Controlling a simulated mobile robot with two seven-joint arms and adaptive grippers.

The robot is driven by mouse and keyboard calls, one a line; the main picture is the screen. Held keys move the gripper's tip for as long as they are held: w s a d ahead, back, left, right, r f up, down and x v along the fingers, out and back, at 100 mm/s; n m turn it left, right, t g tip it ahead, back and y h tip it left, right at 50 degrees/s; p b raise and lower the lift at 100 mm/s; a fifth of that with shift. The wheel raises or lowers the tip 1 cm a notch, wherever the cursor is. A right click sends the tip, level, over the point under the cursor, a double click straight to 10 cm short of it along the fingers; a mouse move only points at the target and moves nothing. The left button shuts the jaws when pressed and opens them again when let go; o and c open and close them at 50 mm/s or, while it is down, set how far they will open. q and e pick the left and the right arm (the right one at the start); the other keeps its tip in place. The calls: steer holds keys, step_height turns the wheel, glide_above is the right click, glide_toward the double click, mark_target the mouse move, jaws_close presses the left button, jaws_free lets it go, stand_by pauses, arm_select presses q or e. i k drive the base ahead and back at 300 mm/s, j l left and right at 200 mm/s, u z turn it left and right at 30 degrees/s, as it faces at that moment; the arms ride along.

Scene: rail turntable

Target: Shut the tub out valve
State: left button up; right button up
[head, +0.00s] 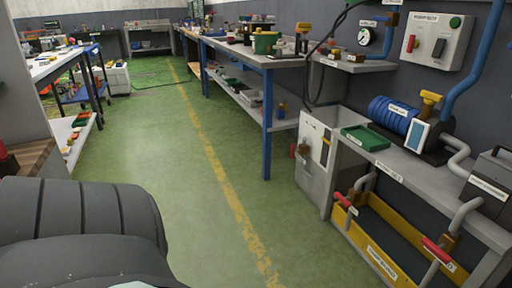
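A yellow tub (381,262) with a dark inside stands low under the grey bench at the right. A brass valve with a red lever (343,201) is on a grey pipe at the tub's far end. Another brass valve with a red lever (438,251) is on a grey pipe at its near end. I cannot tell which is the tub out valve, since the small labels are not readable. Whether either valve is open is also unclear. Neither of my grippers is in view.
A blue pump (394,112) with a yellow-handled valve (431,97) and a green tray (365,138) sit on the grey bench (390,157). A grey cabinet (315,170) stands beside it. The green floor (175,165) in the middle is clear.

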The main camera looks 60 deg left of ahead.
mark_target(293, 150)
steer(key=u, duration=1.5)
steer(key=i+z, duration=0.1)
steer(key=i, duration=0.8)
steer(key=i+j+z, duration=0.4)
steer(key=i+j, duration=0.6)
steer(key=i+j+z, duration=0.1)
steer(key=j, duration=0.25)
steer(key=i+j+z, duration=0.1)
steer(key=i+j, duration=0.3)
steer(key=j, duration=0.35)
steer(key=i+j+z, duration=0.15)
steer(key=j, duration=0.2)
steer(key=i+j+z, duration=0.1)
steer(key=j, duration=0.3)
steer(key=i+j+z, duration=0.1)
steer(key=j, duration=0.3)
steer(key=j+z, duration=0.15)
steer(key=j, duration=0.45)
steer(key=j+z, duration=0.1)
steer(key=j, duration=0.45)
steer(key=k, duration=0.05)
